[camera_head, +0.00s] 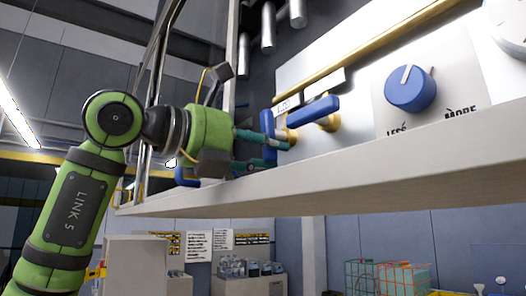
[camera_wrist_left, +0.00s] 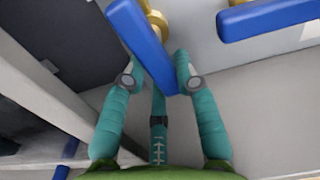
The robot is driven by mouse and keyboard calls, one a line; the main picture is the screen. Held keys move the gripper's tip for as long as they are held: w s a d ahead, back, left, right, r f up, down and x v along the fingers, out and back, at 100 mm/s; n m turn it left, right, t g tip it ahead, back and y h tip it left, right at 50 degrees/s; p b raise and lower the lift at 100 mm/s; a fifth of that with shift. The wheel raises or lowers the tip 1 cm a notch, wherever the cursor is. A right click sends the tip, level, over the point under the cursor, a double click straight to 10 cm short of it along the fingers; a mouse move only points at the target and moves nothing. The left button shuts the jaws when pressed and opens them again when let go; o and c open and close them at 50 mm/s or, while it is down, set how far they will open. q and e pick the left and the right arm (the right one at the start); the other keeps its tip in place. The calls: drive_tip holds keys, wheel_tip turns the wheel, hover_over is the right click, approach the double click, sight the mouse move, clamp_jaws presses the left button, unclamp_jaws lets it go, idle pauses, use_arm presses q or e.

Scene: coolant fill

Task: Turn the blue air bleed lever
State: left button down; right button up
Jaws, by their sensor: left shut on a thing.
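A blue lever (camera_head: 268,123) on a brass fitting sticks out from the white panel above the shelf. In the left wrist view the same blue lever (camera_wrist_left: 142,42) runs between the teal fingers of my left gripper (camera_wrist_left: 158,78). In the head view my left gripper (camera_head: 272,147) reaches in from the left and is shut on this lever. A second blue lever (camera_head: 314,110) on a brass fitting is just to its right, and it also shows in the left wrist view (camera_wrist_left: 268,18). The small labels above the levers are not readable. My right gripper is not in view.
A blue knob (camera_head: 410,88) marked LESS and MORE is further right on the panel. A pale shelf (camera_head: 350,160) runs under the levers, close below my left gripper. Grey cylinders (camera_head: 268,27) hang above. Wire crates (camera_head: 388,276) stand far below.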

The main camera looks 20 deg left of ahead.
use_arm(q)
drive_tip(key=n, duration=0.1)
drive_tip(key=n+b, duration=0.1)
drive_tip(key=n, duration=0.1)
drive_tip(key=d+n, duration=0.1)
drive_tip(key=shift+s, duration=0.3)
drive_tip(key=n, duration=0.1)
drive_tip(key=n+b, duration=0.1)
drive_tip(key=n, duration=0.2)
drive_tip(key=shift+s+d+r+b, duration=0.2)
drive_tip(key=shift+s+d+b, duration=0.05)
drive_tip(key=shift+b, duration=0.05)
drive_tip(key=n, duration=0.2)
drive_tip(key=r+n+b, duration=0.1)
drive_tip(key=n, duration=0.1)
drive_tip(key=shift+s+d, duration=0.25)
drive_tip(key=shift+d, duration=0.05)
drive_tip(key=shift+s+d+r+n, duration=0.1)
drive_tip(key=shift+r+n, duration=0.05)
drive_tip(key=shift+n, duration=0.6)
drive_tip(key=shift+d+r+n, duration=0.1)
drive_tip(key=shift+r+n, duration=0.05)
drive_tip(key=shift+n, duration=0.6)
drive_tip(key=c, duration=1.2)
unclamp_jaws()
